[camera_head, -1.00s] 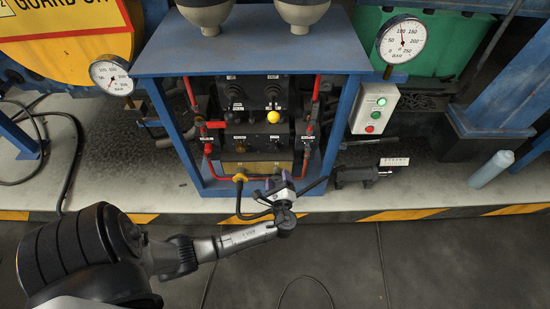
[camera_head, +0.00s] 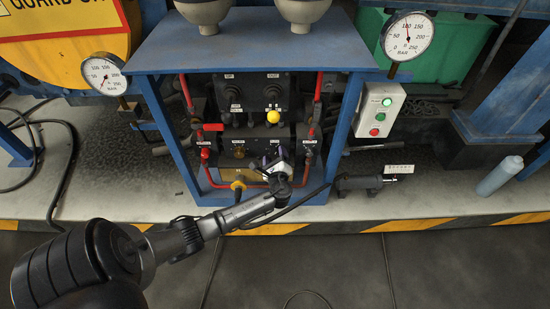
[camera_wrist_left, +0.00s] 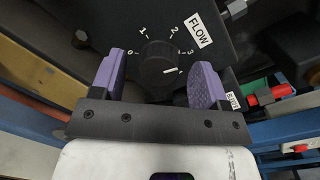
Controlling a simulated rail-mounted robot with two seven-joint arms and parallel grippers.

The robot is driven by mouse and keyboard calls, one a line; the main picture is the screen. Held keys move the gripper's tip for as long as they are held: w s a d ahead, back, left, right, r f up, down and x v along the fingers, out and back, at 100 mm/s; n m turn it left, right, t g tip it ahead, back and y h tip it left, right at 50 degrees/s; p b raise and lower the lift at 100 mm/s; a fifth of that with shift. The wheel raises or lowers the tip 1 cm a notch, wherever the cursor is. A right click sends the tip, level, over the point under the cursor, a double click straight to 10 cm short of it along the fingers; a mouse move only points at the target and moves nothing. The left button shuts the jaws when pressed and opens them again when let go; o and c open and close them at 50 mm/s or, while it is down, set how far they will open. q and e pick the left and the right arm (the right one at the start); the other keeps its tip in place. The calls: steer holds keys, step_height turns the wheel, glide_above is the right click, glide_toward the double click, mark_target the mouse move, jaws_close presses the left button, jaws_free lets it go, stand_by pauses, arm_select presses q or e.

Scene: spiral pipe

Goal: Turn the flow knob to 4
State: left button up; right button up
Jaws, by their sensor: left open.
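The black flow knob (camera_wrist_left: 157,66) sits on a dark panel in the left wrist view, beside a white FLOW label (camera_wrist_left: 198,31). Digits 0 to 3 run around it. Its white pointer mark lies toward the right, below the 3; a small mark beside it is too blurred to read. My left gripper (camera_wrist_left: 160,72) is open, its purple fingers on either side of the knob, with gaps visible. In the head view my left gripper (camera_head: 277,162) is at the lower panel of the blue cabinet (camera_head: 245,48) and hides part of it. My right gripper does not show.
Red pipes (camera_head: 207,165) flank the panel. A yellow ball (camera_head: 272,116) sticks out above the gripper. A red-ended fitting (camera_wrist_left: 268,95) lies right of the fingers.

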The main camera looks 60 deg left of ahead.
arm_select(q)
steer(key=shift+w+a, duration=0.15)
steer(key=shift+a, duration=0.2)
steer(key=c, duration=0.9)
steer(key=shift+r+m+p, duration=0.2)
steer(key=shift+m+p, duration=0.3)
steer(key=shift+p, duration=0.3)
steer(key=m+p, duration=0.4)
steer(key=shift+p, duration=0.3)
steer(key=m+p, duration=0.3)
steer(key=m, duration=0.1)
steer(key=shift+m+t, duration=0.4)
steer(key=shift+f+m+p, duration=0.2)
steer(key=shift+m+p, duration=0.6)
steer(key=shift+m, duration=1.2)
